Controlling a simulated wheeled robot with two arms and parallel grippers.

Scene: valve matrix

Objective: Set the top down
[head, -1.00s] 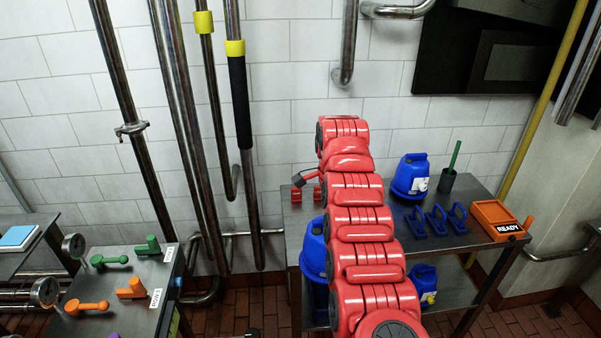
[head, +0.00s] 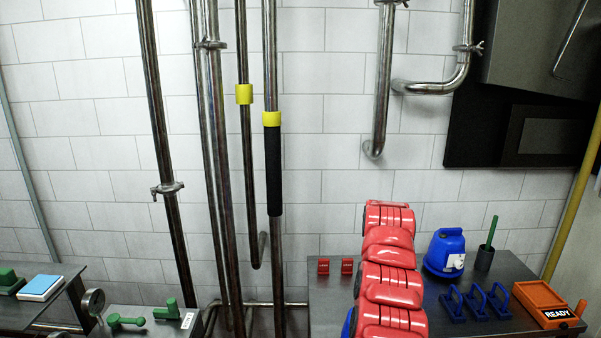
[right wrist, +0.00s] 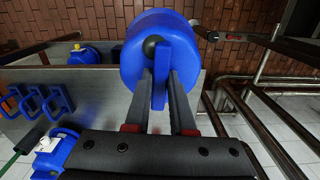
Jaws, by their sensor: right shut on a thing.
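In the right wrist view my right gripper (right wrist: 160,98) is shut on a blue upright fin-like handle of a large round blue top (right wrist: 185,62). A dark round knob sits by the handle. The top is near the table's front edge, with brick floor beyond it; I cannot tell whether it touches anything below. In the head view a small blue patch (head: 349,322) shows left of my red right arm, probably this top; the gripper is hidden there. My left gripper is out of view.
The steel table (head: 330,297) holds two small red blocks (head: 323,266), a blue canister (head: 444,252), a green-handled brush in a dark cup (head: 486,257), blue handles (head: 477,301) and an orange READY box (head: 540,299). Vertical pipes (head: 273,170) stand left of the table.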

